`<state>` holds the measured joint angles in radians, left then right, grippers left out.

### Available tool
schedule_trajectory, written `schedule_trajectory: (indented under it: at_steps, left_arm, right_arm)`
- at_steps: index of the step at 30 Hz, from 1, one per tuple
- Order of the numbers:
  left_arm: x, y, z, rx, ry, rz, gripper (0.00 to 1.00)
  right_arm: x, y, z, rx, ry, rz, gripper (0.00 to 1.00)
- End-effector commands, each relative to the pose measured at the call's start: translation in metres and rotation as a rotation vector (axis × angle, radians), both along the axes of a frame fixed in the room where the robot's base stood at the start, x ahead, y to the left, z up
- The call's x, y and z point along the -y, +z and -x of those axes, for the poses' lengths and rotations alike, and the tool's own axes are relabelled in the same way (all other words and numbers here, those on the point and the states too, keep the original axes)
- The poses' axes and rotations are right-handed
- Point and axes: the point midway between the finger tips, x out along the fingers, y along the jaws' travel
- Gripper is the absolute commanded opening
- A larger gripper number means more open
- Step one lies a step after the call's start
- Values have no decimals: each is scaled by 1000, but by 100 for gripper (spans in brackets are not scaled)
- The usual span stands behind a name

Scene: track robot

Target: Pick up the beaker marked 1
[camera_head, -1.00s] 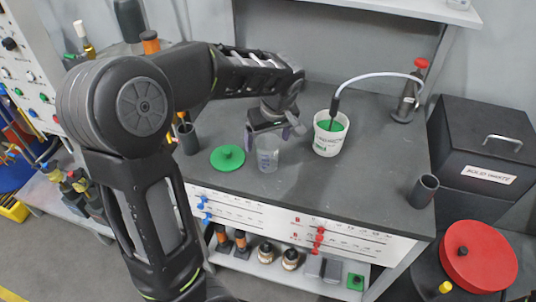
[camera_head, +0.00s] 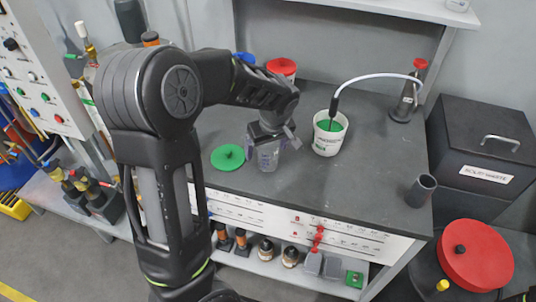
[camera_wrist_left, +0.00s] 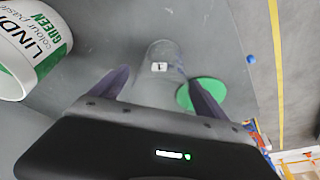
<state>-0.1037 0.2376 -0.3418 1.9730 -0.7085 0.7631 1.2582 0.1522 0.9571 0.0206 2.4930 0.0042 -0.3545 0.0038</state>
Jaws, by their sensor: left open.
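The clear beaker (camera_head: 267,158) stands upright on the dark bench top, and its tag with a 1 shows in the left wrist view (camera_wrist_left: 160,67). My left gripper (camera_head: 268,138) is at the beaker in the head view. In the left wrist view my left gripper (camera_wrist_left: 160,88) is open, with one purple finger on each side of the beaker's near end. Whether the fingers touch the beaker cannot be told. My right gripper is in neither view.
A green lid (camera_head: 228,157) lies left of the beaker. A white tub (camera_head: 328,138) with green contents and a hose stands to the right. A dark cup (camera_head: 421,190) is near the bench's right edge. A red-lidded tub (camera_head: 281,68) stands behind my arm.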

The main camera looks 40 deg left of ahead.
Motion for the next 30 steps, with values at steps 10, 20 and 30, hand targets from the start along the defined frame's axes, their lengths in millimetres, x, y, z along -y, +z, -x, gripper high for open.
schedule_trajectory:
  at_steps: [10,20,30]
  left_arm:
    - [0,0,0,0,0,0,74]
    - [0,0,0,0,0,0,47]
    - [0,0,0,0,0,0,21]
  right_arm:
    - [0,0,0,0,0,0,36]
    - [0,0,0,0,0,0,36]
    - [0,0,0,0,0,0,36]
